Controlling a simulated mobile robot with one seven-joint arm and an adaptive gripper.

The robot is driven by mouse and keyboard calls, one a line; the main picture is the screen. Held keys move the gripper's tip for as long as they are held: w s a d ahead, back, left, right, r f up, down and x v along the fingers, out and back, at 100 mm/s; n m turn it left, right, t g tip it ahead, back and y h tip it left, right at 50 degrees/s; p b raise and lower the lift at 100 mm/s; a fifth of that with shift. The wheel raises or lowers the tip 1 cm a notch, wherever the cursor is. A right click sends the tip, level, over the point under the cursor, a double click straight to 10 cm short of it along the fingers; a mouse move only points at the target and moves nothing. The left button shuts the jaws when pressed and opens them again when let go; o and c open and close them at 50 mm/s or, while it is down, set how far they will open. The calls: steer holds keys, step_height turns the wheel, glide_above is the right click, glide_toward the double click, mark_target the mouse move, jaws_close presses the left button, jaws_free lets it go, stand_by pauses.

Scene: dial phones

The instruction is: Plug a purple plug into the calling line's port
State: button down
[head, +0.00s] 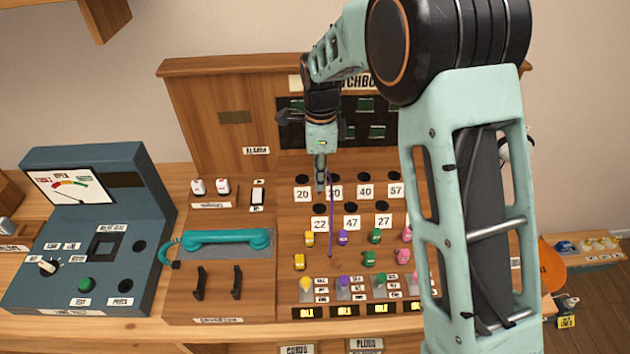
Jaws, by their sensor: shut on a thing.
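The switchboard (240,120) stands in the head view with two rows of dark round ports. The upper ports are labelled 20 (302,194), 30 (335,193), 40 (365,191) and 57 (396,190); the lower ones 22 (320,224), 47 (351,222) and 27 (383,220). My gripper (320,186) is shut in front of the board, between the 20 and 30 labels. A purple cord (330,225) runs from it down to the desk; the purple plug it holds is mostly hidden. Which line is calling cannot be told.
Yellow (309,239), green (375,236) and pink (406,234) plugs stand around the cord. Coloured levers (343,284) line the front. A teal handset (226,239) and a blue meter console (90,230) are left. My arm hides the board's right side.

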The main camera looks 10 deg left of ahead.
mark_target(320, 193)
steer(key=shift+f+b, duration=1.75)
steer(key=shift+f, duration=1.05)
steer(key=shift+f+b, duration=0.85)
steer(key=shift+f, duration=0.5)
steer(key=c, duration=1.8)
jaws_free()
steer(key=shift+o, duration=0.4)
steer(key=shift+o, duration=0.9)
steer(key=shift+r, duration=0.1)
steer(key=shift+r+p, duration=2.5)
steer(key=shift+r, duration=1.15)
